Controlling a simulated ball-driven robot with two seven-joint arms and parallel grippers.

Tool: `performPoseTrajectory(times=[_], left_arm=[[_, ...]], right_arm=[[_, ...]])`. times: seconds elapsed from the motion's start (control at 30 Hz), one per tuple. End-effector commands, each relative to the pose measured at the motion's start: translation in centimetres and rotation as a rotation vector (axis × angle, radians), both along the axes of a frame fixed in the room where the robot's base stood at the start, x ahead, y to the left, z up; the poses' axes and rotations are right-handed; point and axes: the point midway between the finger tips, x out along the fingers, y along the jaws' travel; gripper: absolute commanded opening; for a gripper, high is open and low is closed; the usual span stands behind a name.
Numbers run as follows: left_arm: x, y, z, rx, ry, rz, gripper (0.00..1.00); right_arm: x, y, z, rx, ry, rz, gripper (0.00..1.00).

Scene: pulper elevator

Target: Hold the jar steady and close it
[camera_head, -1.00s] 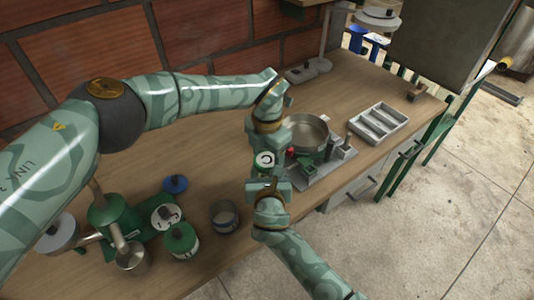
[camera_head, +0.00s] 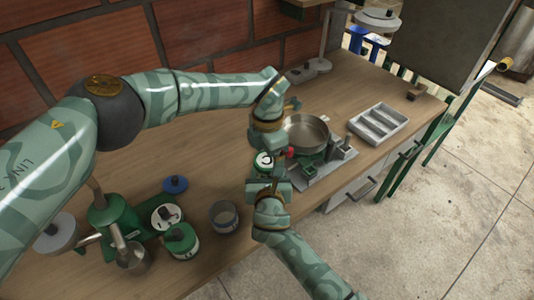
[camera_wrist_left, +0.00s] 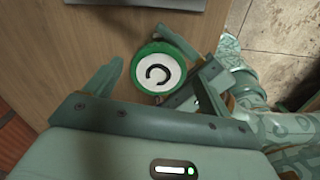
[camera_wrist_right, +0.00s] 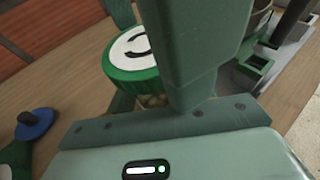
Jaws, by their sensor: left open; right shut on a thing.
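The jar (camera_head: 263,161) stands on the wooden counter with a green-rimmed lid on top. The lid's white top (camera_wrist_left: 160,71) carries a black curved mark. In the right wrist view the lid (camera_wrist_right: 133,55) sits over a clear body with brownish contents, mostly hidden by a finger. My right gripper (camera_head: 267,184) is shut on the jar from the near side. My left gripper (camera_head: 270,140) is open beside and above the jar. In the left wrist view its fingers (camera_wrist_left: 160,92) are spread apart, with the lid beyond them, apparently not touched.
A metal pan (camera_head: 306,131) and a grey stand with small cups (camera_head: 342,150) are close right of the jar. A compartment tray (camera_head: 378,125) lies farther right. A cup (camera_head: 224,216), green canister (camera_head: 180,241) and blue knobbed disc (camera_head: 175,185) stand left.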

Motion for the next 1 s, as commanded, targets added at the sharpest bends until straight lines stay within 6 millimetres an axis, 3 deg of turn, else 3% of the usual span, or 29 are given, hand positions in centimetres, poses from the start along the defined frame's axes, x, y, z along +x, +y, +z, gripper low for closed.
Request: performPoseTrajectory(times=[0.3, 0.67, 0.77, 0.83, 1.0], left_arm=[[0.2, 0.1, 3.9, 0.0, -0.004, 0.002, 0.82], [0.1, -0.3, 4.1, -0.016, -0.003, 0.008, 0.79], [-0.1, -1.9, 4.2, -0.09, 0.003, 0.041, 0.79], [-0.3, -4.0, 4.5, -0.186, 0.014, 0.091, 0.79], [-0.6, -11.2, 7.1, -0.542, 0.086, 0.318, 0.79]], right_arm=[[0.0, 0.0, 0.0, 0.0, 0.0, 0.0, 0.0], [0.0, 0.0, 0.0, 0.0, 0.0, 0.0, 0.0], [0.0, 0.0, 0.0, 0.0, 0.0, 0.0, 0.0], [0.0, 0.0, 0.0, 0.0, 0.0, 0.0, 0.0], [0.0, 0.0, 0.0, 0.0, 0.0, 0.0, 0.0]])
